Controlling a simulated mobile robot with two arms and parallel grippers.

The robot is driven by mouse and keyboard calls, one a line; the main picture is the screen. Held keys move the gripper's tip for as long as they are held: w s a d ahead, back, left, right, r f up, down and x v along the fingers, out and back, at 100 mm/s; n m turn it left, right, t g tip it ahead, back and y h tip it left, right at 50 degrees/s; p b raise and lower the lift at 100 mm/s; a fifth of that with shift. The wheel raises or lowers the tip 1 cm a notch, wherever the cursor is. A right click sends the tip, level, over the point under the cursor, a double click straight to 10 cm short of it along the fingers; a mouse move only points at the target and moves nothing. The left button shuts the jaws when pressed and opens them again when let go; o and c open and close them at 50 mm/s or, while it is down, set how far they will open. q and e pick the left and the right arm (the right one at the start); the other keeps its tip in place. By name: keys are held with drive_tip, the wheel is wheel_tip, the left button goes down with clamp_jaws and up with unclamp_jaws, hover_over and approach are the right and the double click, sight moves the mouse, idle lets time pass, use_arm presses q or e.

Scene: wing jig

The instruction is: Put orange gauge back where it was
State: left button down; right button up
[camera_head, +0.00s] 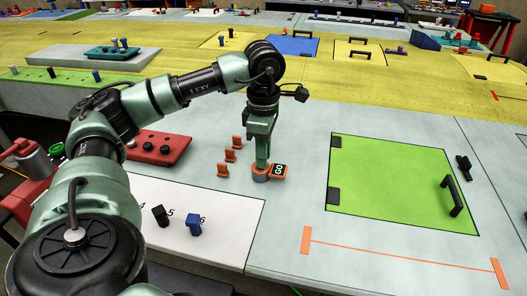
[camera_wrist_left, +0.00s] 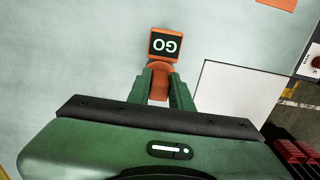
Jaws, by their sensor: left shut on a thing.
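The orange gauge (camera_head: 262,175) has a black square face marked GO. It is at the middle of the light grey wing surface in the head view, and it also shows in the left wrist view (camera_wrist_left: 162,68). My left gripper (camera_head: 263,165) points down over it, with its green fingers (camera_wrist_left: 163,85) shut on the gauge's orange round end. The GO face sticks out to the right of the fingers in the head view. The gauge is at or very near the surface; I cannot tell whether it touches. My right gripper is not in view.
Several small orange clips (camera_head: 230,156) stand just left of the gauge. A white numbered sheet (camera_head: 225,225) with black and blue blocks lies in front. A green hatch panel (camera_head: 390,185) with a black handle lies to the right. A red tray (camera_head: 160,148) sits at left.

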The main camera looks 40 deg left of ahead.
use_arm(q)
drive_tip(key=shift+f, duration=0.1)
drive_tip(key=c, duration=1.4)
unclamp_jaws()
drive_tip(key=shift+o, duration=0.7)
